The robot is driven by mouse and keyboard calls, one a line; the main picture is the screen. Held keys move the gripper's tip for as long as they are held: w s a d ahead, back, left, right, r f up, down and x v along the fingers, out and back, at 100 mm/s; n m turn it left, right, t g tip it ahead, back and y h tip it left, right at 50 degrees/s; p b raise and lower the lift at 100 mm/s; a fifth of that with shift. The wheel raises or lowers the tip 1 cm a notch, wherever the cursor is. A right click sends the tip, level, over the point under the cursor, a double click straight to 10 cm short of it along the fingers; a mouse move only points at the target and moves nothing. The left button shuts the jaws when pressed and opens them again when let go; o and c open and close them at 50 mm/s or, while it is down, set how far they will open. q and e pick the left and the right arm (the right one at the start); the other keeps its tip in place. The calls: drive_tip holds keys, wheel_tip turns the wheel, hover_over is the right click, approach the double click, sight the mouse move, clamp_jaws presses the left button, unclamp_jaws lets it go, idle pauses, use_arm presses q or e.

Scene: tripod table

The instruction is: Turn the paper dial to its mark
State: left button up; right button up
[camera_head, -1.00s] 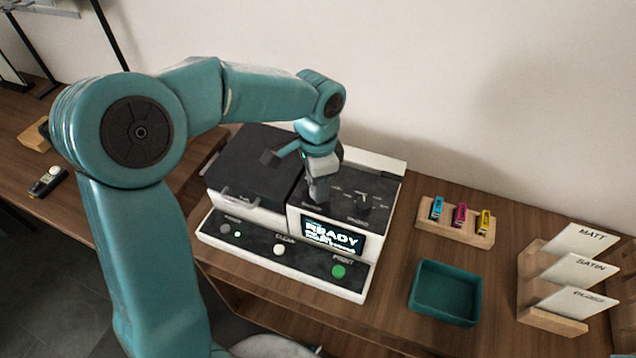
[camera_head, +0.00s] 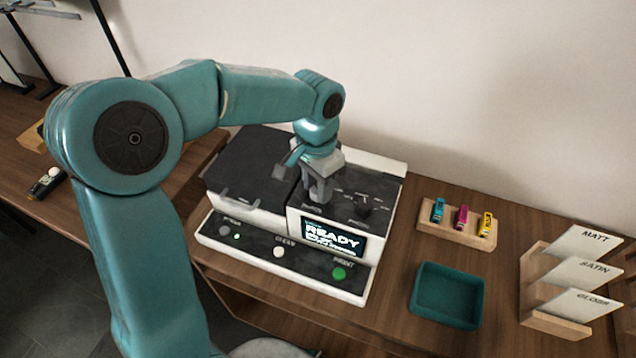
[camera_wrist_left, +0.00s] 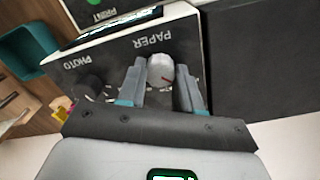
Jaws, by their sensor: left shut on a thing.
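The printer (camera_head: 270,262) stands on the wooden table with its screen reading READY. My left gripper (camera_head: 318,196) points down onto the printer's dark top panel, behind the screen. In the left wrist view, the paper dial (camera_wrist_left: 160,68) is a light grey round knob with a red line, beside the label PAPER. My left gripper's two fingers (camera_wrist_left: 161,88) are on either side of it, shut on it. In the head view the fingers hide the paper dial. The mark for the dial cannot be made out clearly.
A dark photo dial (camera_head: 362,205) sits just right of the gripper; it also shows in the wrist view (camera_wrist_left: 92,86). Right of the printer are a teal tray (camera_head: 447,318), a wooden block (camera_head: 456,234) with coloured cartridges, and a card rack (camera_head: 548,322).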

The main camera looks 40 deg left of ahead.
sight(316, 187)
use_arm(q)
drive_tip(key=shift+w+r, duration=0.1)
drive_tip(key=shift+r, duration=0.05)
drive_tip(key=o, duration=1)
drive_tip(key=shift+o, duration=0.2)
wheel_tip(316, 187, up, 16)
drive_tip(key=p, duration=0.1)
drive_tip(key=shift+a+r+p, duration=0.15)
drive_tip(key=shift+a+p, duration=0.1)
drive_tip(key=shift+p, duration=0.05)
